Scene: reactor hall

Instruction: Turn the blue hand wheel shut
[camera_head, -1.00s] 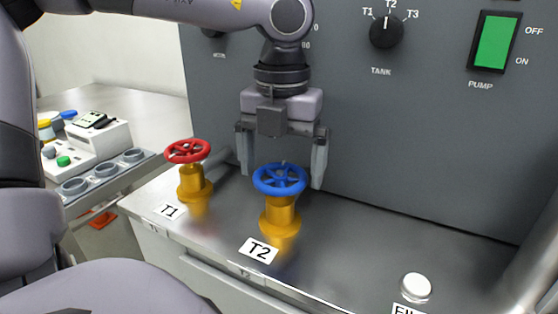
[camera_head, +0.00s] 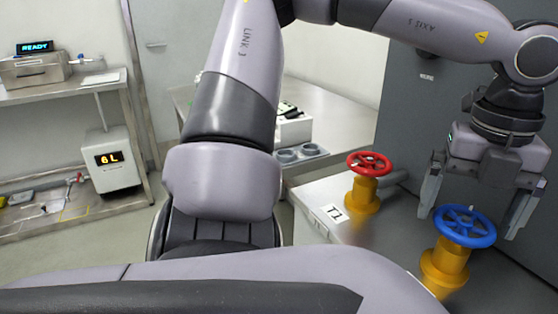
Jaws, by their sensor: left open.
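The blue hand wheel (camera_head: 465,226) tops a yellow valve body (camera_head: 444,268) at the lower right of the head view. My left gripper (camera_head: 472,212) points down at the wheel with its fingers spread, one on each side of it in the picture. The fingers look a little behind the wheel, and I cannot tell whether they touch it. The gripper is open and holds nothing. My right gripper is not in view.
A red hand wheel (camera_head: 369,164) on a yellow valve stands left of the blue one, by the T1 label (camera_head: 333,213). A grey panel (camera_head: 420,100) rises behind. At far left, a shelf holds a device reading READY (camera_head: 38,47) and a box showing 6L (camera_head: 108,158).

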